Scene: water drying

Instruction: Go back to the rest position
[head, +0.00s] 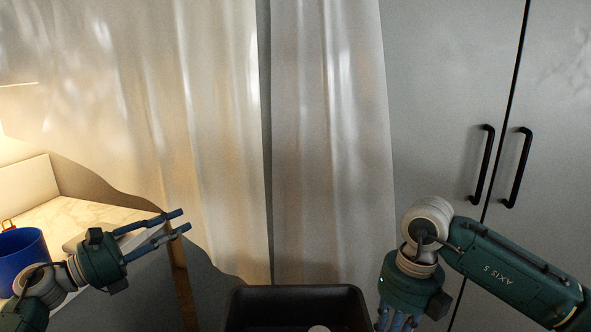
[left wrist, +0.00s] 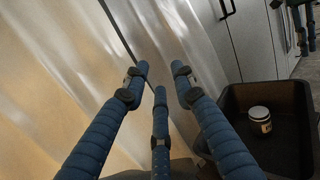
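My left gripper (head: 178,222) is open and empty in the head view, its blue fingers pointing right above the edge of the marble-topped counter. In the left wrist view its fingers (left wrist: 160,84) are spread apart with nothing between them, in front of the pale curtain. My right gripper (head: 397,322) points down at the bottom of the head view, just right of the black bin. Its fingertips are cut off by the picture edge, so its opening is not clear there.
A blue container (head: 22,262) stands on the counter (head: 85,215) at left. Curtains (head: 200,130) and a grey cabinet with black handles (head: 482,165) fill the back.

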